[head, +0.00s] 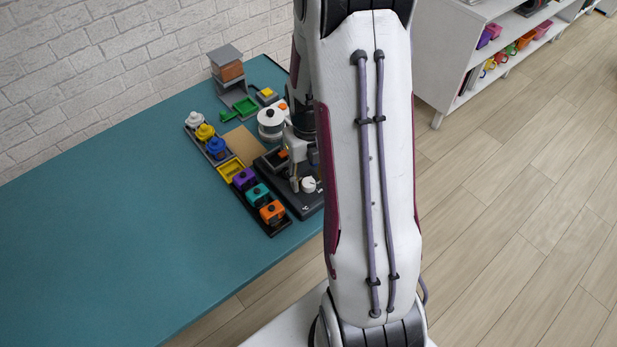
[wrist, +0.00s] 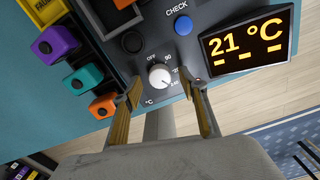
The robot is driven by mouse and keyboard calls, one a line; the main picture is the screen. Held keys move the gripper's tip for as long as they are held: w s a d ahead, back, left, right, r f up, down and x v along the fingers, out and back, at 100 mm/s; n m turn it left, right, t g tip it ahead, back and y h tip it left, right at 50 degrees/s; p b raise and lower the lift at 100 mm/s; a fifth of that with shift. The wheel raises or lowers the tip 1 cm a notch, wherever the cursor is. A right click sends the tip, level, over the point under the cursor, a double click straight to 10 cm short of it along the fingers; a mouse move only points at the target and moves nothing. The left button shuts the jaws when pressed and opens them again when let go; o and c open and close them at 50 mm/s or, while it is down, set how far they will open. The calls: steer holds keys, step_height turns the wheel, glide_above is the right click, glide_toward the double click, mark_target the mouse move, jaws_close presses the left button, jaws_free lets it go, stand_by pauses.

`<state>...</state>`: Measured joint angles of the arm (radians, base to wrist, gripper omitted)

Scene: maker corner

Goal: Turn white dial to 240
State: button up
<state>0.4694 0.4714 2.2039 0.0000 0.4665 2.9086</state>
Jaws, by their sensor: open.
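The white dial (wrist: 159,76) sits on a dark control panel (wrist: 140,45) with printed marks around it, among them OFF and 90. It also shows in the head view (head: 308,184), beside my arm. Its pointer setting is too small to read surely. A display (wrist: 246,46) to its right reads 21 °C in orange. My gripper (wrist: 162,100) is open, with one finger at each side just below the dial in the wrist view. Nothing is between the fingers that I can see, and whether they touch the panel is unclear.
A blue button (wrist: 183,25) under the word CHECK and a black knob (wrist: 132,41) are near the dial. Purple, teal and orange blocks (wrist: 103,106) stand in a rack at the left. The teal table (head: 110,230) is clear at the left.

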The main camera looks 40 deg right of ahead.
mark_target(309, 183)
step_height(309, 183, up, 11)
stand_by(0.7)
stand_by(0.7)
steer(key=s+a+r+m+t, duration=0.2)
steer(key=s+a+r+m, duration=0.4)
steer(key=m, duration=1)
steer(key=s+a+r+m+t, duration=0.3)
steer(key=s+a+r+m, duration=0.4)
steer(key=m, duration=1)
steer(key=shift+a+r+t, duration=0.3)
steer(key=shift+a+r, duration=1.35)
steer(key=shift+a, duration=0.85)
steer(key=shift+s, duration=0.1)
